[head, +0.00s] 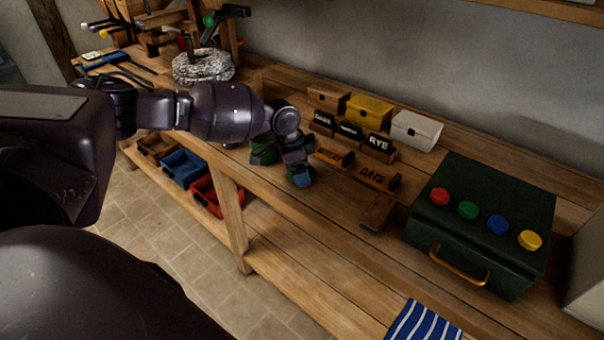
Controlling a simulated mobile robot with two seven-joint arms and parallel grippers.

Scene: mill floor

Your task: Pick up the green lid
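A round green lid (468,210) sits on the sloping top of a dark green box (515,195), between a red lid (440,196) and a blue lid (498,224). A yellow lid (530,240) is at the right end of the row. My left gripper (298,172) is over the bench, well to the left of the box and apart from the lids. A dark green thing and a blue patch show beside it; I cannot tell whether its fingers are open or hold anything. My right gripper is not in view.
The box has a brass handle (459,266) in front. A striped cloth (424,322) lies at the front edge.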

